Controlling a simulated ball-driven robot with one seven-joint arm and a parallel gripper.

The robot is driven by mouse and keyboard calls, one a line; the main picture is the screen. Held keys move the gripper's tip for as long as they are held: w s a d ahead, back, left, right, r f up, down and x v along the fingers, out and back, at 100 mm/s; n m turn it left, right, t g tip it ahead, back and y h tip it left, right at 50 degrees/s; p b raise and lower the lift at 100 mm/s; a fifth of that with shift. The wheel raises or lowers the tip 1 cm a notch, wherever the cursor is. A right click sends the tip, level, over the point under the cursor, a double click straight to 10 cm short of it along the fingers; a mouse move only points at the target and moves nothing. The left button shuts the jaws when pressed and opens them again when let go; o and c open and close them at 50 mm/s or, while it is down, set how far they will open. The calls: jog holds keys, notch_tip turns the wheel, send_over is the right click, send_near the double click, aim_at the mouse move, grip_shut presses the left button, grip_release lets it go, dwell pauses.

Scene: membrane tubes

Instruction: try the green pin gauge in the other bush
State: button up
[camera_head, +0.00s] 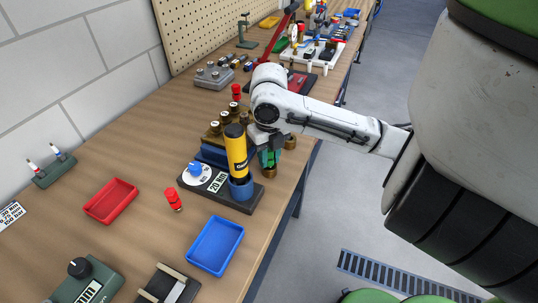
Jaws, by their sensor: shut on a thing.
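My gripper (266,150) is right of the yellow-and-black cylinder and is shut on the green pin gauge (268,159), which is mostly hidden by the jaws. A small brass bush (269,173) shows just below the green piece; I cannot tell whether the gauge is inside it or only above it. Another brass bush (290,142) stands a little to the right and farther back, close to the gripper. A red pin gauge (173,200) stands upright on the bench at the left, and another red piece (236,92) stands behind.
A black-based stand with a yellow cylinder (236,150) and a white dial (196,174) is tight beside my gripper. Several brass pieces (217,128) stand behind. A red tray (111,201) and a blue tray (215,245) lie in front. Bare bench (140,140) is at the left.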

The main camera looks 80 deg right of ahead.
jog(key=shift+f+b, duration=0.3)
dwell(0.4)
jog(key=shift+r, duration=0.15)
dwell(0.7)
jog(key=shift+r+p, duration=2.2)
jog(key=shift+r, duration=0.7)
